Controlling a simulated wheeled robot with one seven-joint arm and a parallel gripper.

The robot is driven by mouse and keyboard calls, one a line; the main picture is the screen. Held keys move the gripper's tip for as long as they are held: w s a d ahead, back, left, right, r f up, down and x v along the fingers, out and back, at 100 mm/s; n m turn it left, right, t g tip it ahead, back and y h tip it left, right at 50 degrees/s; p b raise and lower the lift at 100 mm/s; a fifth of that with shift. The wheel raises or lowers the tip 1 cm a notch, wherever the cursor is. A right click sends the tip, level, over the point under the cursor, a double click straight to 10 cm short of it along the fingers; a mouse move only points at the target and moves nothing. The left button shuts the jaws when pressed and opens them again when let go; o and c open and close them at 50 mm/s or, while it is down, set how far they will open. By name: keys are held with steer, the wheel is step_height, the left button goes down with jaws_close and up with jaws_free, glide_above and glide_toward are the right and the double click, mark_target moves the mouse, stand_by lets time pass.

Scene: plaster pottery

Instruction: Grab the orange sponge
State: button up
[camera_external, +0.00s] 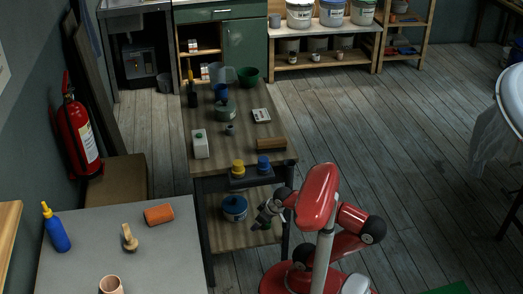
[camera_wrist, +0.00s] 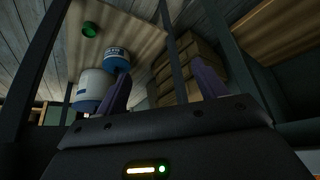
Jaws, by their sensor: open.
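The orange sponge (camera_external: 159,214) lies on the grey table (camera_external: 100,262) at the lower left of the external view. It is a rounded block near the table's far right edge. My gripper (camera_external: 258,222) is well to the right of it, beyond the grey table, beside the front of the wooden workbench. In the wrist view my gripper (camera_wrist: 162,88) shows two separate fingers with nothing between them. The sponge does not show in the wrist view.
A wooden brush (camera_external: 129,239), a blue bottle with a yellow cap (camera_external: 58,230) and a terracotta cup (camera_external: 111,286) share the grey table. The workbench (camera_external: 236,165) carries several pots and tools. A blue pot (camera_external: 235,208) sits on its lower shelf.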

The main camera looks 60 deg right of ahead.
steer(key=shift+o, duration=1)
step_height(320, 180, up, 32)
steer(key=f, duration=0.1)
steer(key=n+g+y+p, duration=0.3)
steer(key=n+y, duration=0.1)
steer(key=n, duration=0.8)
glide_above(159, 211)
steer(key=s+d, duration=0.1)
steer(key=d, duration=0.1)
steer(key=shift+m, duration=0.3)
steer(key=shift+d+f, duration=0.15)
steer(key=shift+f, duration=1.25)
steer(key=shift+d+f, duration=0.1)
steer(key=shift+f, duration=1.3)
steer(key=shift+b+x, duration=1.1)
steer(key=shift+x, duration=2.75)
steer(key=shift+s+f, duration=0.2)
steer(key=shift+f, duration=0.05)
